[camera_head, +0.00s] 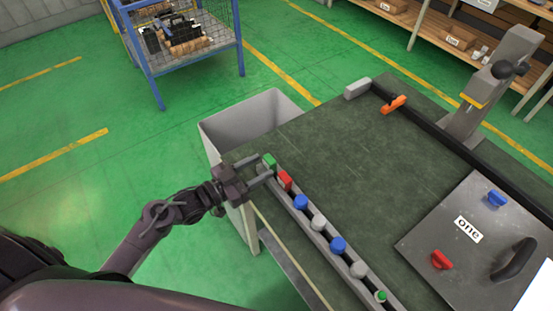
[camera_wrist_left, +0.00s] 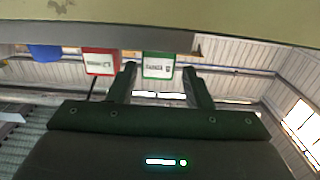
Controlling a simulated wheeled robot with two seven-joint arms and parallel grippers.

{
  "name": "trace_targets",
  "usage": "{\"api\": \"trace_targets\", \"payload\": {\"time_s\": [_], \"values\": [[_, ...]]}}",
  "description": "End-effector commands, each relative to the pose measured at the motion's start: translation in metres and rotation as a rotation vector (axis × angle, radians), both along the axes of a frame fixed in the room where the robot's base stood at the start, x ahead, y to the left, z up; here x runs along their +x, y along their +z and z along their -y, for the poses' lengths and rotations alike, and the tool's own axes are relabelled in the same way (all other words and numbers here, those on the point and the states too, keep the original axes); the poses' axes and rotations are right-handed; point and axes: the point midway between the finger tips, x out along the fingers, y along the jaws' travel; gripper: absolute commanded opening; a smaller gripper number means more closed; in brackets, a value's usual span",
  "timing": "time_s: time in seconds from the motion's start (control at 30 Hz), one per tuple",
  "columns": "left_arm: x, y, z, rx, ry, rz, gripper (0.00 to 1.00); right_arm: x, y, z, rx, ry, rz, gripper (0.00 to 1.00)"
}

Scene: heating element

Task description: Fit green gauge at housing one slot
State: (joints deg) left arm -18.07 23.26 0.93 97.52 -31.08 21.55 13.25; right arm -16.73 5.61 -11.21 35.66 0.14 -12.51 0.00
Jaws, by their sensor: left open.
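The green gauge (camera_head: 269,160) stands at the far end of the narrow rail (camera_head: 320,236), at the table's left edge. It also shows in the left wrist view (camera_wrist_left: 158,65) as a green-framed block with a white label. My left gripper (camera_head: 260,172) is open beside it, its fingers pointing at the gauge. In the left wrist view the gauge lies in line with the gap between the fingers (camera_wrist_left: 160,84); I cannot tell whether they touch it. The grey housing plate labelled one (camera_head: 424,240) lies on the right of the table. My right gripper is not in view.
A red block (camera_head: 285,180) stands close to the green gauge on the rail, followed by several blue, grey and green pieces. The plate holds a blue knob (camera_head: 496,198), a red knob (camera_head: 441,259) and a black handle (camera_head: 514,259). The middle tabletop (camera_head: 350,150) is clear.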

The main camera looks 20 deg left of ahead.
Motion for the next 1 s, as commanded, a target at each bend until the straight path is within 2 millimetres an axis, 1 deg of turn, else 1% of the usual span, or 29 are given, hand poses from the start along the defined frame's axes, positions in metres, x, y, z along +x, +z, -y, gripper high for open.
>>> {"api": "trace_targets", "payload": {"time_s": [0.03,0.17,0.33,0.4,0.5,0.73,0.9,1.0], "values": [[0.005,0.002,0.004,-0.002,0.000,0.001,0.45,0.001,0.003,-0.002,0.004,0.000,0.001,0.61],[0.017,0.003,0.014,-0.002,0.000,0.001,0.45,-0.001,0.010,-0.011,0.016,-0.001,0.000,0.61],[0.037,0.003,0.031,-0.002,0.000,0.001,0.45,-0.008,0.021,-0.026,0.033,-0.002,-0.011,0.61],[0.043,0.001,0.037,-0.001,0.000,0.000,0.45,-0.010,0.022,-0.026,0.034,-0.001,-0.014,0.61],[0.048,-0.001,0.041,0.001,0.000,-0.001,0.45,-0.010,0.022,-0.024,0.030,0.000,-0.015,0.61],[0.049,-0.002,0.041,0.001,0.000,0.000,0.45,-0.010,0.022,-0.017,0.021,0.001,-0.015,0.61],[0.049,-0.002,0.041,0.001,0.000,-0.001,0.23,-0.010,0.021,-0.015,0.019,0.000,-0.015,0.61],[0.049,-0.002,0.041,0.001,0.000,0.000,0.12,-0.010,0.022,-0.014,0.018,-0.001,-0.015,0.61]]}}
